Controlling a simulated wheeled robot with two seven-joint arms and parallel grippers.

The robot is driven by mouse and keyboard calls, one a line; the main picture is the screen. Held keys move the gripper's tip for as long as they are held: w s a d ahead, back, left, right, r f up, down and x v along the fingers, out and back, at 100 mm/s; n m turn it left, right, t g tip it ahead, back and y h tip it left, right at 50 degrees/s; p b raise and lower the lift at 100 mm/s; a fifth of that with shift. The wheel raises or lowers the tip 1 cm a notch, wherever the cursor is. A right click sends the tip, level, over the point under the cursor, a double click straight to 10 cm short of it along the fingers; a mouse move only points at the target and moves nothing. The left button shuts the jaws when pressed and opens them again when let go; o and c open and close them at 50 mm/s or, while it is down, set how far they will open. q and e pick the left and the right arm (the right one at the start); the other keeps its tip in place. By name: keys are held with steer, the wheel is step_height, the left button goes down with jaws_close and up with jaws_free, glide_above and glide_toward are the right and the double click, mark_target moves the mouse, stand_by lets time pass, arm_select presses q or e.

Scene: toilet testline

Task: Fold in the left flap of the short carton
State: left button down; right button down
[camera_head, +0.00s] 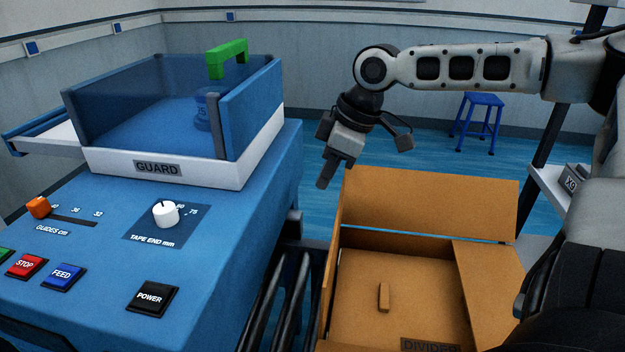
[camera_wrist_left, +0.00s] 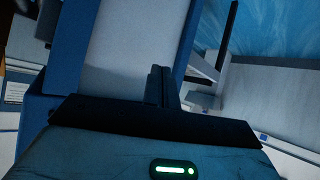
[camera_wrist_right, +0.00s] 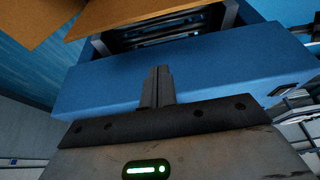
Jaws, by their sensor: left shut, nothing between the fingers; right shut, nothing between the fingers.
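The short carton (camera_head: 405,265) is brown and open-topped, at the lower right of the head view. Its back flap (camera_head: 430,203) stands up and leans away; a panel (camera_head: 490,285) lies along its right side. A narrow strip (camera_head: 329,275) runs along its left side; I cannot tell whether this is the left flap or wall. Inside lies a divider (camera_head: 360,320) with a small raised tab. My right gripper (camera_head: 325,182) is shut and empty above the carton's back left corner, apart from it. Carton cardboard (camera_wrist_right: 130,14) shows in the right wrist view. My left gripper (camera_wrist_left: 160,85) is shut and empty, outside the head view.
A blue machine (camera_head: 190,270) with knobs and buttons stands left of the carton. Its clear guard (camera_head: 150,115) has a green handle (camera_head: 228,58). Dark rollers (camera_head: 285,290) lie between machine and carton. A blue stool (camera_head: 480,112) stands behind; the floor between is open.

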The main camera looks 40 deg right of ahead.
arm_select(q)
steer(key=shift+s+p, duration=0.3)
steer(key=shift+p, duration=0.2)
arm_select(e)
step_height(320, 180, down, 8)
steer(key=s, duration=0.1)
steer(key=shift+d+f, duration=0.15)
steer(key=shift+d, duration=0.15)
arm_select(q)
steer(key=shift+r, duration=0.1)
